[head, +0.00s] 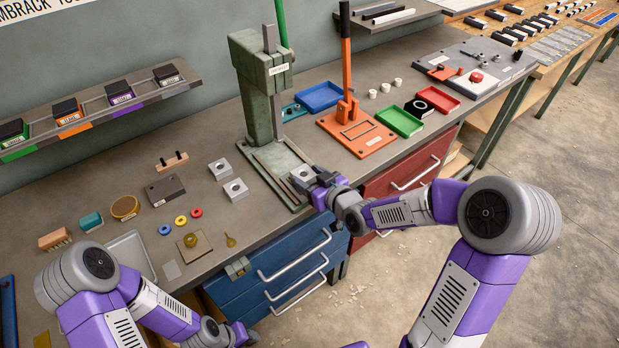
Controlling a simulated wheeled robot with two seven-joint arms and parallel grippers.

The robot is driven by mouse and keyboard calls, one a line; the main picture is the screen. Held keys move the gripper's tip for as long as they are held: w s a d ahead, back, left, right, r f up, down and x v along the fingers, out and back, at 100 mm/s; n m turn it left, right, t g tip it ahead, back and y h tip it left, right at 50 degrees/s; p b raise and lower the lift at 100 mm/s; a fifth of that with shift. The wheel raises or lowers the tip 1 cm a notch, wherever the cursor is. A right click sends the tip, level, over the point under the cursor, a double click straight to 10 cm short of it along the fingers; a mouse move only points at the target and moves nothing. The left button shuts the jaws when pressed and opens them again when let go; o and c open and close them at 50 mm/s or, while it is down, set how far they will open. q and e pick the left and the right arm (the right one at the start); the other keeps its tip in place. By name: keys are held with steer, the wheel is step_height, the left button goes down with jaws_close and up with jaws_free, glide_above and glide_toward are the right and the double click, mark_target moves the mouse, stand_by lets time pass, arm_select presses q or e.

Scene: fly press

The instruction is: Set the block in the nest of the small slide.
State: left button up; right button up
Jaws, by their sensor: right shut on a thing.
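A light grey metal block with a hole in its top (302,173) is held in my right gripper (312,181), which is shut on it. The block is at the front right of the green press's base (262,158), where rails run toward the front. I cannot tell whether the block touches the base or hangs just above it, and the gripper hides part of the slide's front end. My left gripper (240,336) is low at the bottom of the view, away from the bench top; its jaws are too small and dark to read.
Two similar grey blocks (236,190) stand left of the press. The press column (260,90) rises behind my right gripper. An orange lever press (357,132) and a green tray (400,121) stand to the right. Washers and small parts lie at the front left.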

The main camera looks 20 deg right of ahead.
steer(key=shift+s+f, duration=0.25)
steer(key=shift+f, duration=0.45)
steer(key=o, duration=1.3)
steer(key=shift+d, duration=0.1)
steer(key=shift+c, duration=0.2)
steer(key=r+p+v, duration=0.1)
steer(key=v, duration=0.6)
steer(key=shift+r, duration=0.25)
